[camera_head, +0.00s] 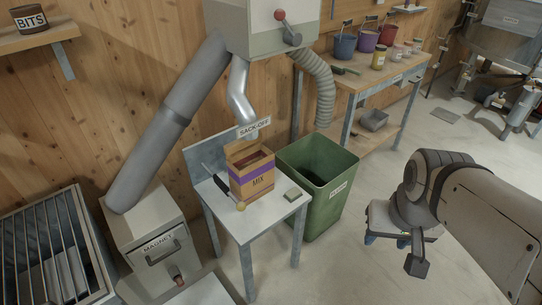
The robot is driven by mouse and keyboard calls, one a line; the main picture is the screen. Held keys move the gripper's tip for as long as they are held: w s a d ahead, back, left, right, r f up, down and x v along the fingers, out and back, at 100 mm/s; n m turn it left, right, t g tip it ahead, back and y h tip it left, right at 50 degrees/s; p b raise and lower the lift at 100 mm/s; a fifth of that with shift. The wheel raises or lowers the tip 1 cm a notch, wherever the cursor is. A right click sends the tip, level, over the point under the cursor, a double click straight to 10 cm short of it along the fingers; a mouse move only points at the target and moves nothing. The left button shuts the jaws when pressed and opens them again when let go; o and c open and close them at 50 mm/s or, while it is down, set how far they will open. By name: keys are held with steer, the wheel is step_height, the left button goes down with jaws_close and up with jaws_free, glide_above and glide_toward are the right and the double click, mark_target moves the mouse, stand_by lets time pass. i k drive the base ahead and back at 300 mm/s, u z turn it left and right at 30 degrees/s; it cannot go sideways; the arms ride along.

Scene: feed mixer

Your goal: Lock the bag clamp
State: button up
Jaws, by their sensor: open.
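An open brown bag (254,180) marked MIX, with a purple band, stands upright on a small grey table (262,212) below the SACK-OFF spout (239,95). A dark lever-like part (222,184) with a pale round knob (241,206) is at the bag's left front. It may belong to the bag clamp, but I cannot tell whether it is locked. My gripper (395,248) is at the right, open and empty, above the floor and well apart from the bag. The arm hides part of the floor behind it.
A green bin (326,205) stands right of the table, between the bag and my gripper. A MAGNET box (150,235) stands left. A bench (375,72) with buckets is behind. Clear floor surrounds my gripper.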

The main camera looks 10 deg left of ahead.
mark_target(241, 206)
steer(key=z, duration=0.15)
steer(key=k, duration=0.35)
steer(key=u, duration=1.05)
steer(key=i, duration=1)
steer(key=u, duration=0.45)
steer(key=k, duration=1.2)
steer(key=z, duration=0.25)
steer(key=i, duration=1)
steer(key=u, duration=0.05)
